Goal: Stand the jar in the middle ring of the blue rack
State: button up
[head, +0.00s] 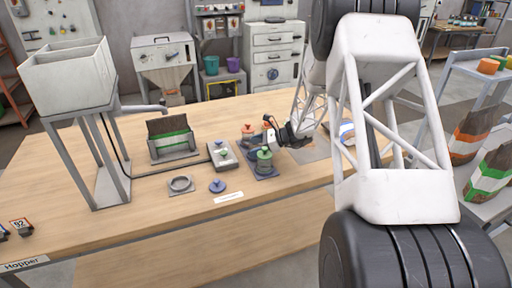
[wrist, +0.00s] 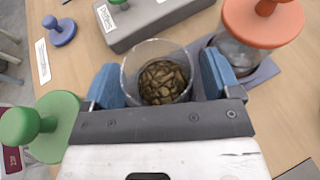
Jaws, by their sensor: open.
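The jar (wrist: 160,72) is clear, open-topped glass with brown pellets inside. In the wrist view it is between the two blue fingers of my gripper (wrist: 160,82), which are open on either side of it. It appears upright; its base is hidden. The blue rack (wrist: 264,72) shows at the right of the wrist view and as a blue-grey plate (head: 266,174) in the head view. The jar sits between a green-lidded jar and an orange-lidded jar. I cannot see its ring. In the head view my gripper (head: 271,133) is over the rack and the jar is not clear.
A green lid (wrist: 42,127) is close by my left finger, and an orange lid (wrist: 264,18) is beyond my right finger. A grey box (head: 222,154), a blue knobbed lid (head: 217,186) and a grey ring (head: 181,184) lie left of the rack.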

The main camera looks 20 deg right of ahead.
jog(key=shift+r, duration=0.2)
jog(key=v, duration=1.2)
jog(key=shift+a+r, duration=0.1)
dwell(0.3)
jog(key=s+a+r+n+g+h, duration=0.5)
jog(key=s+a+r+n, duration=0.6)
jog(key=s+a+r, duration=0.5)
jog(key=s+a+n+h, duration=0.2)
jog(key=s+n, duration=0.1)
jog(key=s, duration=0.5)
jog(key=s+a+r+n+t+h, duration=0.1)
jog(key=s+a+n+h, duration=0.2)
jog(key=s, duration=0.6)
jog(key=s+a+r+n+t+h, duration=0.1)
jog(key=s+a+n+h, duration=0.1)
jog(key=s+n, duration=0.3)
jog(key=s, duration=0.3)
jog(key=shift+s+a+r+h, duration=0.2)
jog(key=shift+s+a+h, duration=0.1)
jog(key=shift+a+h, duration=0.1)
